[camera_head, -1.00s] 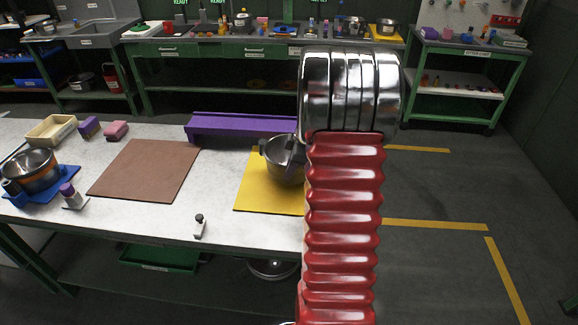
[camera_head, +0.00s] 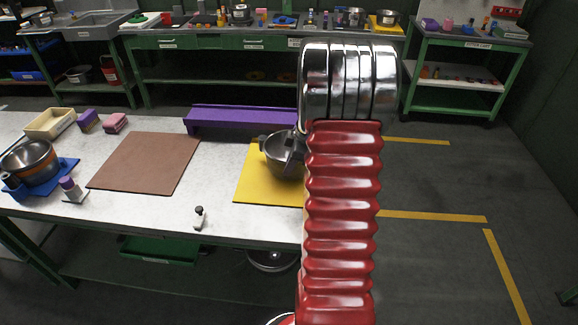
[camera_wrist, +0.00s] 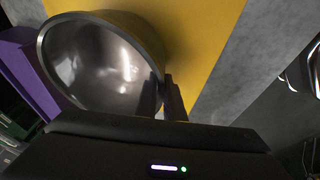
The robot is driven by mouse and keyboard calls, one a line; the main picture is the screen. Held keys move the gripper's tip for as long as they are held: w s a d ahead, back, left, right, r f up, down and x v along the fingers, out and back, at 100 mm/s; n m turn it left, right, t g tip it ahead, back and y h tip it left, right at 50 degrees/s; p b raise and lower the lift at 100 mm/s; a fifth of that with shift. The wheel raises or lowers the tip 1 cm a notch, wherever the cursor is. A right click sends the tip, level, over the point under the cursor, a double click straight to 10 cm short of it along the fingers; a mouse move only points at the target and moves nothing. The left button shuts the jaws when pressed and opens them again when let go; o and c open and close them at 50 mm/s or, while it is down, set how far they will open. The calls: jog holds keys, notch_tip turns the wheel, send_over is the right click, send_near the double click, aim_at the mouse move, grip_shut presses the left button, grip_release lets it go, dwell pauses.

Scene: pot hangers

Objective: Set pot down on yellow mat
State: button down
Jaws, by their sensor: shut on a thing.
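The pot (camera_head: 283,166) is a shiny metal pot over the yellow mat (camera_head: 255,192) on the white table. In the wrist view, the pot (camera_wrist: 100,62) opens toward the camera, with the yellow mat (camera_wrist: 215,35) behind it. My gripper (camera_wrist: 168,97) is shut on the pot's rim at its near right side. In the head view, the gripper (camera_head: 296,146) shows at the pot's right, partly hidden by my arm. My arm also hides the mat's right part. I cannot tell whether the pot's base touches the mat.
A purple rack (camera_head: 240,120) stands just behind the mat. A brown mat (camera_head: 146,163) lies to the left, its surface bare. Farther left, another pot (camera_head: 30,160) sits on a blue mat (camera_head: 67,169). A small bottle (camera_head: 199,217) stands near the table's front edge.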

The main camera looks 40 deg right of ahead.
jog(key=shift+f, duration=0.3)
jog(key=c, duration=1.8)
grip_release()
jog(key=shift+f, duration=0.1)
jog(key=v, duration=1.3)
jog(key=shift+s+r, duration=0.2)
jog(key=shift+r, duration=0.15)
notch_tip(320, 180, up, 10)
